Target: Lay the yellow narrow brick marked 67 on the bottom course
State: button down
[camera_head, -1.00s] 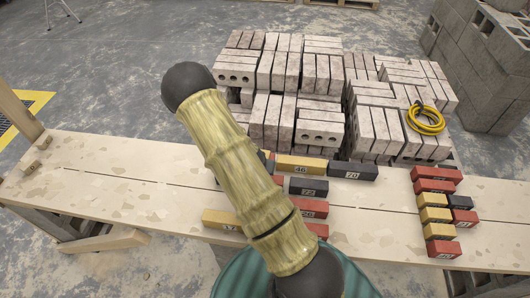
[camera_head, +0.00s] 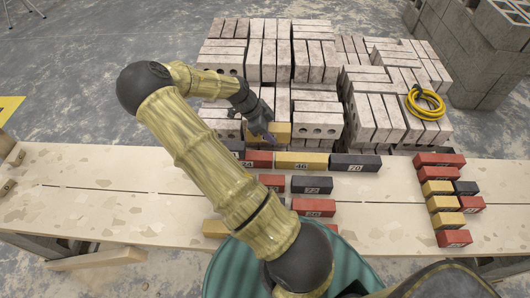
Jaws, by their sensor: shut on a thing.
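My gripper (camera_head: 268,134) is shut on a yellow brick (camera_head: 282,131) and holds it up near the bench's back edge, in front of the pale brick stacks. I cannot read a number on this brick. Below it, a row of bricks lies along the back of the bench: a dark brick at the left, partly hidden by my arm, a red brick (camera_head: 259,158), the yellow brick marked 46 (camera_head: 301,160) and the dark brick marked 70 (camera_head: 355,162). I cannot tell the exact gap between the held brick and this row.
In front of the row lie a dark brick marked 72 (camera_head: 312,185), red bricks (camera_head: 314,207) and a yellow brick (camera_head: 215,228). Several bricks (camera_head: 441,203) are grouped at the right. Pale brick stacks (camera_head: 320,110) stand behind the bench (camera_head: 100,200). The bench's left part is clear.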

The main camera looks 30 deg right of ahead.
jog(key=shift+w, duration=0.15)
jog(key=shift+s, duration=0.25)
jog(key=shift+s+a, duration=0.1)
jog(key=shift+a+f, duration=0.1)
jog(key=shift+f, duration=0.3)
send_over(270, 156)
jog(key=shift+f, duration=2.65)
jog(key=shift+f, duration=1.9)
jog(key=c, duration=0.8)
grip_release()
jog(key=shift+f, duration=0.1)
jog(key=shift+c, duration=0.2)
